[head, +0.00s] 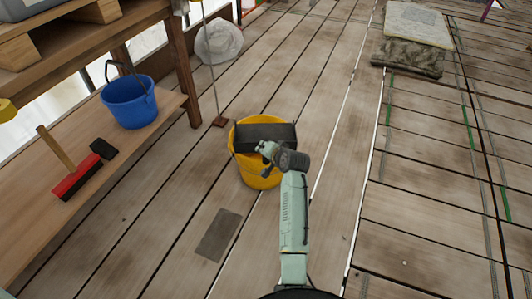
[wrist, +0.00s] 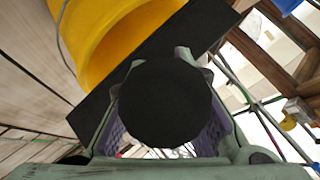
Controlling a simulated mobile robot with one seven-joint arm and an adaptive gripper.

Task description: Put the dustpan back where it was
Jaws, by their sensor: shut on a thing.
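The dustpan (head: 265,132) is dark, nearly black, and shows over the mouth of a yellow bucket (head: 262,178) in the head view. My gripper (head: 267,150) is at its near side. In the wrist view my gripper (wrist: 165,85) is shut around the round black handle end (wrist: 165,103) of the dustpan, and its flat dark pan (wrist: 180,35) extends behind. The yellow bucket (wrist: 110,40) is just beyond the pan. I cannot tell whether the pan touches the bucket's rim. The bucket's inside is mostly hidden by the pan.
A flat grey rectangle (head: 217,235) lies on the plank floor left of my arm. A wooden bench (head: 40,215) at left bears a blue bucket (head: 130,101), a red brush (head: 77,177) and a small black block (head: 104,148). A thin pole (head: 210,70) stands behind the yellow bucket.

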